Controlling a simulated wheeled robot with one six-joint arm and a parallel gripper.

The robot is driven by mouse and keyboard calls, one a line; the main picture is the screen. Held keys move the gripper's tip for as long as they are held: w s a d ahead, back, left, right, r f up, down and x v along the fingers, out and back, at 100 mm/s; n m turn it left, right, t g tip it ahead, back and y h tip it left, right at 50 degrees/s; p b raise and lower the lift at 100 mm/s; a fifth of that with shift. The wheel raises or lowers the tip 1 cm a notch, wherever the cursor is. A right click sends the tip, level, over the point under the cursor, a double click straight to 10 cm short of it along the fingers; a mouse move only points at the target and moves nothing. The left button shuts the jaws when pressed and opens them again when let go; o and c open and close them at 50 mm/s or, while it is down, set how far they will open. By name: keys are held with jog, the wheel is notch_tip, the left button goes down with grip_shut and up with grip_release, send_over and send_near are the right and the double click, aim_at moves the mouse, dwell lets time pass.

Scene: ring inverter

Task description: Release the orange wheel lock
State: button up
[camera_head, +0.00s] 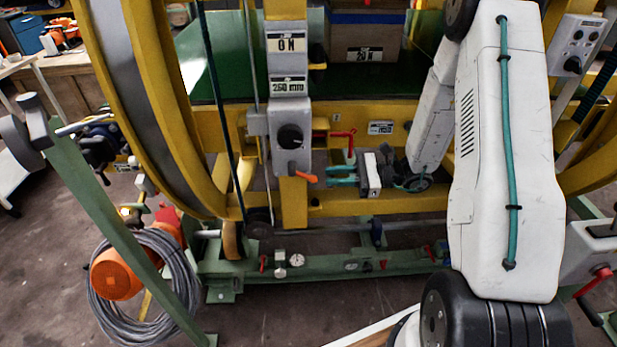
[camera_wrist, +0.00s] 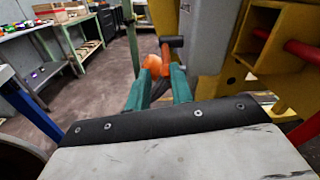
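The orange wheel lock (camera_head: 307,178) is a small orange lever at the foot of the grey box (camera_head: 291,155) on the yellow frame's upright. My gripper (camera_head: 330,176) has two teal fingers pointing left at the lever, with a small gap between their tips and the lever in the head view. In the wrist view the orange lock (camera_wrist: 152,65) shows end-on, between and beyond the fingertips of my gripper (camera_wrist: 158,78). The fingers stand apart, and I see no grip on the lever. The lever's far side is hidden.
A black knob (camera_head: 290,137) sits above the lever. A red handle (camera_head: 343,134) is just above my fingers. The yellow wheel rim (camera_head: 165,110) curves at the left, and a yellow beam (camera_head: 385,203) runs below. A cable coil (camera_head: 150,285) hangs lower left.

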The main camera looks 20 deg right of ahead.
aim_at(308, 177)
jog(key=shift+m+t, duration=0.4)
jog(key=shift+t, duration=0.1)
jog(key=x, duration=0.2)
jog(key=f+x, duration=0.1)
jog(key=x, duration=0.4)
jog(key=shift+w+f, duration=0.2)
jog(key=shift+w, duration=0.2)
grip_shut()
